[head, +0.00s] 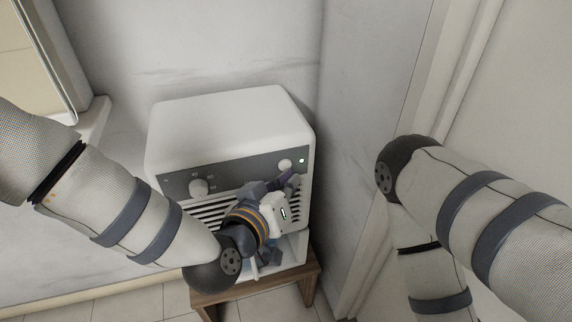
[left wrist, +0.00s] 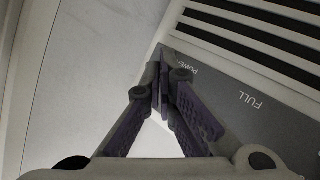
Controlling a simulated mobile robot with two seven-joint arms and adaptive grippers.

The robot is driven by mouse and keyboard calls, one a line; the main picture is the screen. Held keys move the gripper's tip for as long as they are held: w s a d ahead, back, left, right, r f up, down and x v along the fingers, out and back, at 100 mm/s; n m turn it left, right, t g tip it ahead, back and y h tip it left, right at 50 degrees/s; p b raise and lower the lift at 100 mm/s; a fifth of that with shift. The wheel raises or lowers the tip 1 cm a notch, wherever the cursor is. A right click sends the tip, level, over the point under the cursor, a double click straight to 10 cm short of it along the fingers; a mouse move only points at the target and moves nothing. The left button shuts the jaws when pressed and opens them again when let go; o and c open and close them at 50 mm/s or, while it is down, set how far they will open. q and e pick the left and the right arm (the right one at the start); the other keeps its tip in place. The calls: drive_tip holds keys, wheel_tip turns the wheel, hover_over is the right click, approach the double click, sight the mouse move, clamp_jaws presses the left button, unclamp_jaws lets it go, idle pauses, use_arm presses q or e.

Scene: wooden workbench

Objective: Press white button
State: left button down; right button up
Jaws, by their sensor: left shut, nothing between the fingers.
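A white appliance (head: 231,123) with a grey front panel stands in the middle of the head view. The round white button (head: 285,165) is at the right of the panel, next to a small lit green light (head: 302,161). My left gripper (head: 292,180) is shut and empty, its fingertips just below the button in the head view. I cannot tell whether they touch the panel. In the left wrist view the closed fingertips (left wrist: 163,75) lie over the panel by the word POWER, and the button is not clearly seen there. My right gripper is not in view.
A white knob (head: 198,187) sits at the panel's left, above the slatted vents. The appliance stands on a small wooden stool (head: 309,284). A wall (head: 365,110) rises close to its right, and another wall is behind it. My right arm is bent at the right.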

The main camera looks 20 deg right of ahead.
use_arm(q)
drive_tip(key=shift+s, duration=0.1)
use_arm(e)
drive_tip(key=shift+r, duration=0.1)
